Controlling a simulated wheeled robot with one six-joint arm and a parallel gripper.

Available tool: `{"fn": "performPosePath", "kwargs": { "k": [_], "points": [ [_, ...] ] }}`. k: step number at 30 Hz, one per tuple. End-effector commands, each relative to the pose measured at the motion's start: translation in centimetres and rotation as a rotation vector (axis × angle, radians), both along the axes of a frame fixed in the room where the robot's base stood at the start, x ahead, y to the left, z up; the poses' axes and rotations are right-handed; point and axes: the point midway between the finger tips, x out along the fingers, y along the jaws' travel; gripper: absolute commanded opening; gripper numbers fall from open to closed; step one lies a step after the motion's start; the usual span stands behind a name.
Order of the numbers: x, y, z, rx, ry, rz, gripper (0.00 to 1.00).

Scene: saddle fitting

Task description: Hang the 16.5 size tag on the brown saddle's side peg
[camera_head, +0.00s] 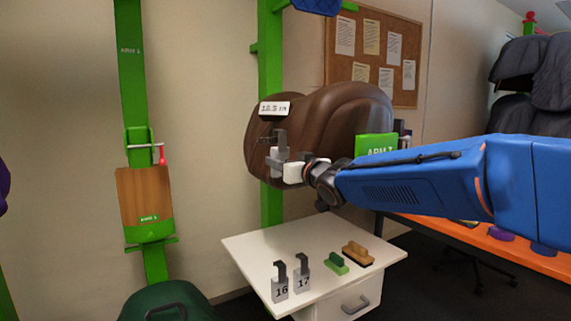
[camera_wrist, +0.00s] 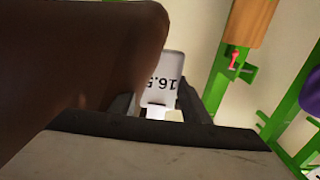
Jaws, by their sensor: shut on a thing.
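The brown saddle (camera_head: 345,110) is mounted on a green post in the head view. Its brown side fills the left of the wrist view (camera_wrist: 70,70). My gripper (camera_head: 281,160) is in front of the saddle's left part. In the wrist view my gripper (camera_wrist: 160,105) is shut on the white 16.5 tag (camera_wrist: 162,68), whose number appears upside down. The tag is close beside the saddle's brown edge; I cannot tell whether they touch. The side peg cannot be made out clearly, and I cannot tell whether the tag's hook is on it.
A white cabinet (camera_head: 245,243) stands below, with the 16 tag (camera_head: 280,287), the 17 tag (camera_head: 302,279), a green brush (camera_head: 336,263) and a brown brush (camera_head: 357,254) on it. A small display (camera_head: 275,108) sits at the saddle's upper left. A green post with a wooden block (camera_head: 146,195) stands left.

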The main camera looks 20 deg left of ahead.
Motion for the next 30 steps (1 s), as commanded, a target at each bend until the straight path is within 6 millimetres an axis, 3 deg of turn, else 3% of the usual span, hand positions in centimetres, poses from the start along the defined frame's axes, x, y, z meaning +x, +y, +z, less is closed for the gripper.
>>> {"fn": "performPosePath", "kwargs": {
  "k": [18,30],
  "points": [
    [2.6,3.0,0.0,0.000,0.000,0.001,0.19],
    [2.5,3.0,-1.4,0.000,0.000,0.000,0.19]
  ]
}}
